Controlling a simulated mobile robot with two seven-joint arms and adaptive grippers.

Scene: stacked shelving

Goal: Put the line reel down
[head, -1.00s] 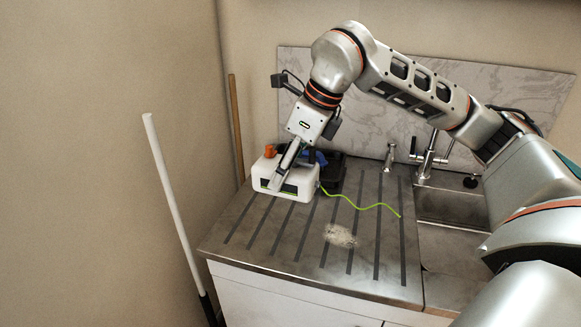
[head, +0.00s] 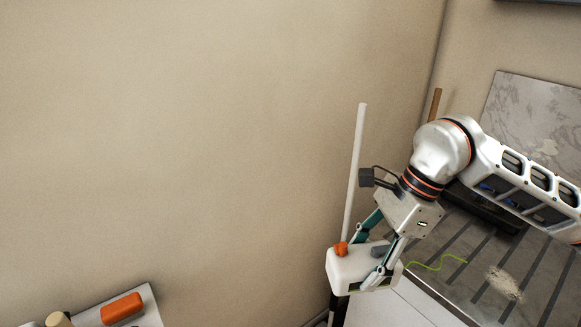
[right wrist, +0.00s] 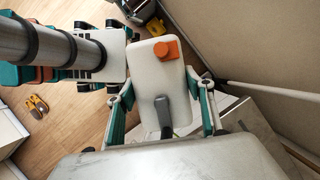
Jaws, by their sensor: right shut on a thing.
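The line reel (head: 347,272) is a white box with an orange knob (head: 341,249), a grey part on top and a thin green line (head: 440,262) trailing right over the counter. My right gripper (head: 376,262) is shut on the reel and holds it in the air at the left edge of the counter. In the right wrist view the reel (right wrist: 150,75) sits between the teal fingers, its orange knob (right wrist: 166,49) at the far end. The reel's underside is hidden. My left gripper is not in view.
The grooved metal counter (head: 455,285) has a pale crumbly patch (head: 503,284) and a black tray (head: 485,205). A white pole (head: 355,170) stands close behind the reel. At bottom left, a pale surface (head: 146,298) bears an orange item (head: 122,308). Bare wall fills the middle.

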